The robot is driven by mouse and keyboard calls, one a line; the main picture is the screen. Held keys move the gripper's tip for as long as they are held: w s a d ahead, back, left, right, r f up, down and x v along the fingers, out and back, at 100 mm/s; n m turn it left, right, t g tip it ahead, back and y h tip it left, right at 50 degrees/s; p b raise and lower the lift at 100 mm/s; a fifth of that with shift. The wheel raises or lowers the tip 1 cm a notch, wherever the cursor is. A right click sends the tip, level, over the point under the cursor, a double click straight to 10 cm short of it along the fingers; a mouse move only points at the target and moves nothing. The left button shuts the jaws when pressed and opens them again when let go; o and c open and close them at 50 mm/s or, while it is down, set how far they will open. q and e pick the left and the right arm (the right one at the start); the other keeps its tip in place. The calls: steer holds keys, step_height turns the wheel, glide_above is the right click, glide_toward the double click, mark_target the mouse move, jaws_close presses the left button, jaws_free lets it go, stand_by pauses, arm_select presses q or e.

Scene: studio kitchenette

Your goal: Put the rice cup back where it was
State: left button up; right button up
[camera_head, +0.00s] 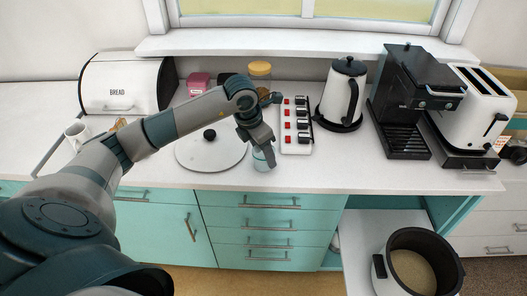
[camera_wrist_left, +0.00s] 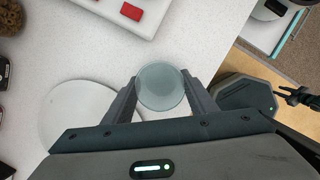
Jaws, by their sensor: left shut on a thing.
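The rice cup (camera_head: 264,161), a small clear bluish cup, is near the front edge of the counter. My left gripper (camera_head: 258,143) comes down on it from above and is shut on it. In the left wrist view the round cup (camera_wrist_left: 163,87) sits between the two fingers of my left gripper (camera_wrist_left: 163,97). I cannot tell whether its base touches the counter. A dark gripper that appears to be my right one (camera_wrist_left: 287,95) shows small at the right edge of the wrist view; its jaw state is unclear.
A round white lid (camera_head: 200,158) lies left of the cup, and a power strip (camera_head: 296,138) lies to its right. Kettle (camera_head: 340,97), coffee machine (camera_head: 402,108) and toaster (camera_head: 468,125) stand further right. An open cooker with grain (camera_head: 388,270) stands on a low shelf.

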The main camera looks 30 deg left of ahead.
mark_target(256, 167)
arm_select(q)
steer(key=shift+f, duration=0.1)
steer(key=o, duration=1.2)
steer(key=shift+c, duration=0.2)
arm_select(e)
steer(key=shift+f, duration=0.1)
arm_select(q)
steer(key=shift+r, duration=0.2)
arm_select(e)
steer(key=shift+r, duration=0.2)
arm_select(q)
steer(key=shift+r, duration=0.25)
steer(key=b+v, duration=0.4)
steer(key=v, duration=0.7)
steer(key=shift+s+r, duration=0.15)
steer(key=shift+r, duration=0.05)
arm_select(e)
steer(key=f, duration=0.1)
steer(key=w+f, duration=0.1)
steer(key=f, duration=0.2)
steer(key=shift+w+a, duration=0.25)
steer(key=shift+w, duration=0.05)
